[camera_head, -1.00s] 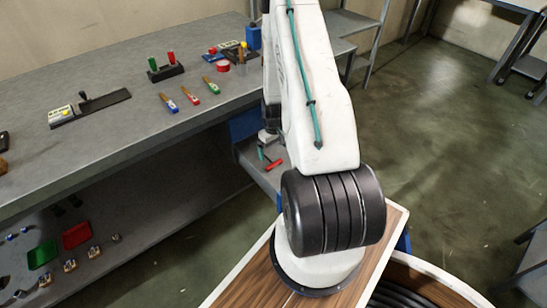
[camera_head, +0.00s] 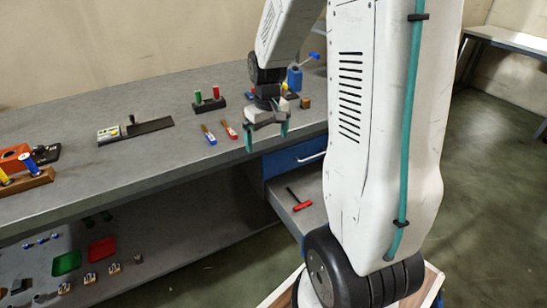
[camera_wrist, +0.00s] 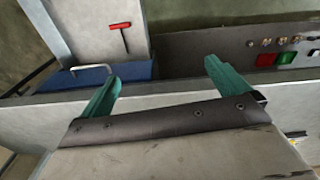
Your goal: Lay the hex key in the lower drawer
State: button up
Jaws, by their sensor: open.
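The hex key, with a red T-handle and a dark shaft (camera_head: 298,204), lies on the grey floor of the pulled-out lower drawer (camera_head: 314,186). It also shows in the wrist view (camera_wrist: 121,27), at the upper left, with nothing holding it. My gripper (camera_head: 266,143) is open and empty, its teal fingers apart at the bench's front edge, above and to the left of the drawer. Both fingers also show in the wrist view (camera_wrist: 160,72), well clear of the hex key. My arm hides the right part of the drawer.
The blue upper drawer (camera_head: 290,159) with its pale handle is shut above the open one. A lower shelf holds green (camera_head: 66,263) and red bins (camera_head: 102,250).

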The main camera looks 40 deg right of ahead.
jog(key=s+a+r+n, duration=0.1)
jog(key=s+a+r, duration=0.8)
jog(key=a+r, duration=0.3)
jog(key=s+a+r, duration=0.1)
jog(key=s+a, duration=0.1)
jog(key=s, duration=0.4)
jog(key=s+a+r, duration=0.2)
jog(key=s+a, duration=0.1)
jog(key=s, duration=0.3)
jog(key=shift+s+a+n+t, duration=0.3)
jog(key=shift+s+a, duration=0.05)
jog(key=shift+d, duration=0.1)
